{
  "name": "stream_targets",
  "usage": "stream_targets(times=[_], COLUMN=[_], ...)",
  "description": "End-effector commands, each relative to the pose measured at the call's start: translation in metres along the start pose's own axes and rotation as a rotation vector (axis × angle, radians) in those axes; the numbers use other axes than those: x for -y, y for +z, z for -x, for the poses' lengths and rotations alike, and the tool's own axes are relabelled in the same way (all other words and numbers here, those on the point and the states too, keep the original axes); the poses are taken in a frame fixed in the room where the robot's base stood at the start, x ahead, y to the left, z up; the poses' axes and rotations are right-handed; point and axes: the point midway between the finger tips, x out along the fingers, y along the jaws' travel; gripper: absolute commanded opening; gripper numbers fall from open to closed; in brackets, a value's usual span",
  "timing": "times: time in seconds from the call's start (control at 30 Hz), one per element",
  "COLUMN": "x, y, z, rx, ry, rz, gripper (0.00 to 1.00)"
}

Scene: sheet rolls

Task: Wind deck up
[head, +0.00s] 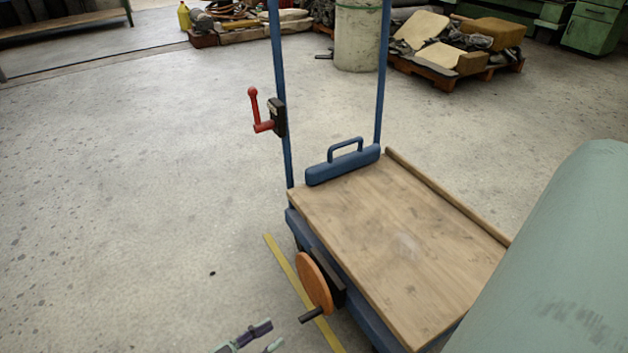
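The deck (400,240) is a bare wooden board on a blue-framed cart with two tall blue posts. An orange handwheel (313,283) with a dark handle (311,315) sits on a black mount on the cart's left side, below deck level. A red crank (258,112) with an upright grip is fixed to a black box on the left post. My gripper (275,334) is at the bottom edge, left of and nearer than the handwheel. Its two fingertips are apart, with nothing between them. The rest of it is cut off.
A blue bar with a handle (343,165) lies across the deck's far end. A large pale green rounded form (560,260) covers the deck's near right corner. A yellow floor line (283,262) runs beside the cart. The floor to the left is clear.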

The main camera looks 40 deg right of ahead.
Motion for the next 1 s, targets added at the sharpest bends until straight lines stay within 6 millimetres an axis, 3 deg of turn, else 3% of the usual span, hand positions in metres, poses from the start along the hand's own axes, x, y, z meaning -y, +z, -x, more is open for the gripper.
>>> stream_targets(times=[0.03, 0.27, 0.73, 1.0], x=[0.006, 0.011, 0.004, 0.003], y=[0.019, 0.026, 0.029, 0.029], z=[0.001, -0.002, -0.081, -0.104], rx=[0.018, 0.041, 0.04, 0.041], ry=[0.03, 0.081, 0.082, 0.078], rz=[-0.005, -0.007, -0.007, -0.007], gripper=[0.38, 0.38, 0.38, 0.38])
